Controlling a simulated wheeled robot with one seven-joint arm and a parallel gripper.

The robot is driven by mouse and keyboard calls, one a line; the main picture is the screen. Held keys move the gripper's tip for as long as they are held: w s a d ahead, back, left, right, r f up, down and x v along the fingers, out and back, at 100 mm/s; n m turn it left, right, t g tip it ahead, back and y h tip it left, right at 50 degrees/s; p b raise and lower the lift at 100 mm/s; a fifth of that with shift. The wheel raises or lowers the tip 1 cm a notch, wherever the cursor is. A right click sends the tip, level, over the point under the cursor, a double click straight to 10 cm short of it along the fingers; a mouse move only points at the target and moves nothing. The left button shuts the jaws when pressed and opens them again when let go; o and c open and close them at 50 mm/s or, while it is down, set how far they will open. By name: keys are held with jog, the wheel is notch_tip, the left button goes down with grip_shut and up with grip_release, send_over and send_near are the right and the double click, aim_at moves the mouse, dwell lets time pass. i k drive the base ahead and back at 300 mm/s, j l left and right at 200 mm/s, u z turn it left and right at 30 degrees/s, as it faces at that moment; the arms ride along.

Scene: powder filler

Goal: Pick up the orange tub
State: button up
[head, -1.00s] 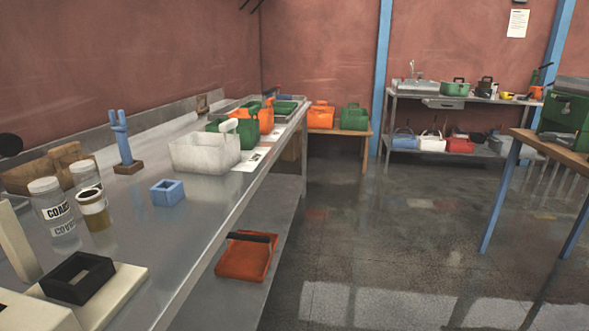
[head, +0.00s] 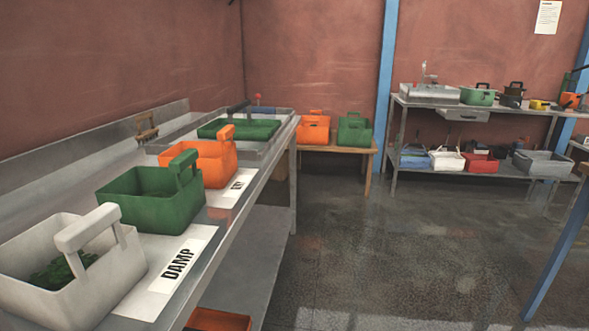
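An orange tub (head: 203,166) with an orange handle stands on the long metal bench, behind a green tub (head: 150,200) and a white tub (head: 66,273) in the same row. Another orange tub (head: 313,131) stands on a low wooden table at the back, beside a green tub (head: 354,132). The frames do not show which orange tub the task means. My gripper is not in view.
The metal bench (head: 222,228) runs along the left, with a label reading DAMP (head: 172,273) near its edge. A metal shelf (head: 470,105) stands at the back right. The floor (head: 400,240) in the middle is open.

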aim_at(217, 161)
jog(key=i+u, duration=0.15)
jog(key=i, duration=0.45)
jog(key=i+l+u, duration=0.15)
jog(key=i, duration=0.4)
jog(key=i+l+u, duration=0.2)
jog(key=i, duration=0.4)
jog(key=i+l+u, duration=0.3)
jog(key=j, duration=0.05)
